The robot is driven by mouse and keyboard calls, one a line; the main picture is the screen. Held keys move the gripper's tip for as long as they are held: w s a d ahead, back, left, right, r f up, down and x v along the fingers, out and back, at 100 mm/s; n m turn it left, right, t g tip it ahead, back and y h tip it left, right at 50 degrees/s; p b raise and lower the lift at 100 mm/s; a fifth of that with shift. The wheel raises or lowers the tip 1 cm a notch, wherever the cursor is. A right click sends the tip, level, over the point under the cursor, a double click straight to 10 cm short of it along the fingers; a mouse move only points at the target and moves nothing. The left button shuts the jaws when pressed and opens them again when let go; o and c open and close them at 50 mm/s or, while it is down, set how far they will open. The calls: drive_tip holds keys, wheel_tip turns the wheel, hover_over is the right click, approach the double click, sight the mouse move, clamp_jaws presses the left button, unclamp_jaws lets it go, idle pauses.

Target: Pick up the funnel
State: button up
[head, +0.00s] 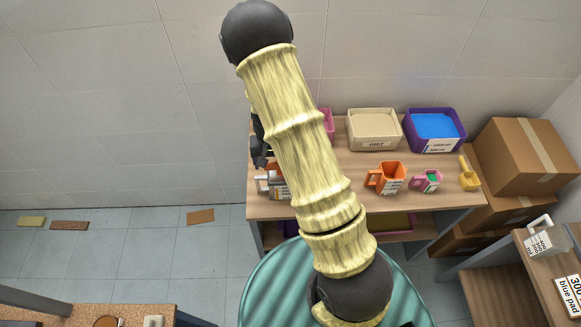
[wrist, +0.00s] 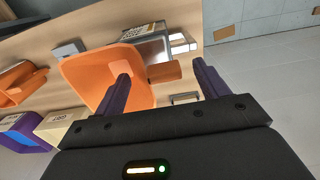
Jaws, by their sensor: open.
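A wide orange vessel, which looks like the funnel (wrist: 88,72), fills the middle left of the wrist view, with a short brown-orange tab (wrist: 164,72) on its right side. My gripper (wrist: 162,70) is open, its two dark purple fingers on either side of the tab. The left finger overlaps the orange rim; I cannot tell whether it touches. In the head view my gripper (head: 259,155) is partly hidden behind my arm, above the table's left end. The arm hides most of the funnel there.
A labelled grey container (head: 277,186) stands by the gripper. An orange jug (head: 386,178), a pink cup (head: 428,181) and a yellow scoop (head: 468,174) stand to the right on the wooden table (head: 300,211). Beige (head: 373,129) and purple (head: 434,130) bins stand behind. Cardboard boxes (head: 524,157) are at right.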

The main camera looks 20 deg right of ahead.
drive_tip(key=shift+f, duration=0.6)
drive_tip(key=c, duration=0.9)
